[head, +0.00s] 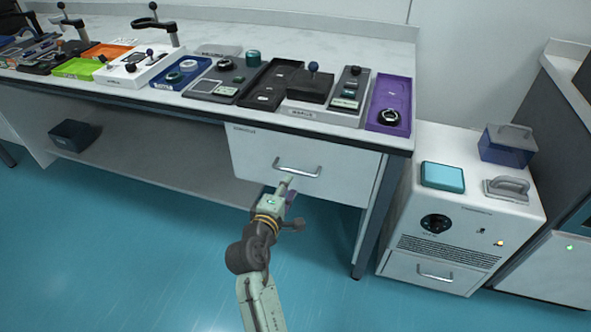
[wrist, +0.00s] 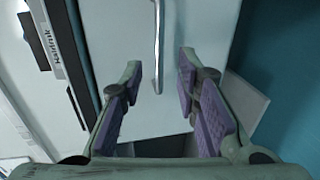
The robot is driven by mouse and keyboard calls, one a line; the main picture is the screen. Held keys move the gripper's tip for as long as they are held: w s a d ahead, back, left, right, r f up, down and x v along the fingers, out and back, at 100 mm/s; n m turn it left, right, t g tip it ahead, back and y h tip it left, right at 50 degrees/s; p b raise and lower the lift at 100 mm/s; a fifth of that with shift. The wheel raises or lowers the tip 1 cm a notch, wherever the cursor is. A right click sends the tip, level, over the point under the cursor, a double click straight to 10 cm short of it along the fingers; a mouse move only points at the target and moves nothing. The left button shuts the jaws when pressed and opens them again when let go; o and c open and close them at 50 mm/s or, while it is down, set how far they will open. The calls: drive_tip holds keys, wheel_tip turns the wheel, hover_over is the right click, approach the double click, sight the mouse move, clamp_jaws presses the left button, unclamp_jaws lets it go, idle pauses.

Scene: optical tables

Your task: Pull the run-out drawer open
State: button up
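The drawer (head: 255,150) is a white front under the right end of the long bench and looks shut. Its silver bar handle (head: 298,169) runs across the middle of the front. In the wrist view the handle (wrist: 157,45) appears as an upright bar ahead of my fingers, between their lines. My gripper (head: 287,188) is just in front of and below the handle in the head view. In the wrist view my gripper (wrist: 158,80) is open, with purple pads apart and nothing between them. I cannot tell that either finger touches the handle.
The benchtop (head: 300,28) carries several trays and devices, including a purple tray (head: 388,100) above the drawer. A dark bench leg (head: 368,225) stands right of the drawer. A white cabinet (head: 450,225) stands further right. The blue floor (head: 150,250) is clear at left.

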sight(295, 173)
drive_tip(key=p+x, duration=0.1)
drive_tip(key=x, duration=0.7)
drive_tip(key=shift+w, duration=0.3)
drive_tip(key=shift+c, duration=0.5)
clamp_jaws()
